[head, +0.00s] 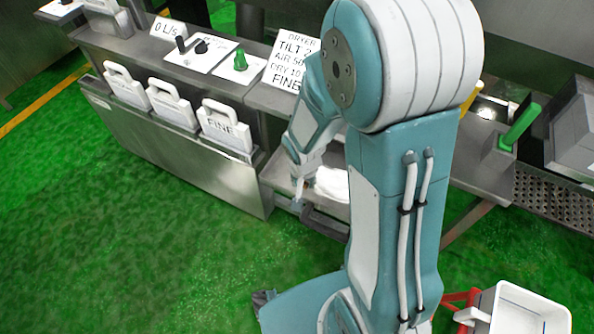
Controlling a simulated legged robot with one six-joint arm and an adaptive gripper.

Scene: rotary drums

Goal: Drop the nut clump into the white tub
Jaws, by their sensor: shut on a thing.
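My gripper (298,196) is low behind my arm, at the front of the steel bench. It appears shut on the left end of a dark bar-like handle (328,226) at the edge of an opening or drawer. My arm partly hides the fingertips, so the exact grip is hard to see. A white piece (331,184) lies in that opening, to the right of my gripper. A white tub (535,301) stands at the bottom right, apart from my gripper and cut by the frame edge. I cannot make out the nut clump.
Several white handled containers (226,128) hang along the bench front, one marked FINE. A sign (290,62) reading DRYER and a green knob (240,60) are on the bench top. A green lever (520,124) stands at right. Green floor at left is clear.

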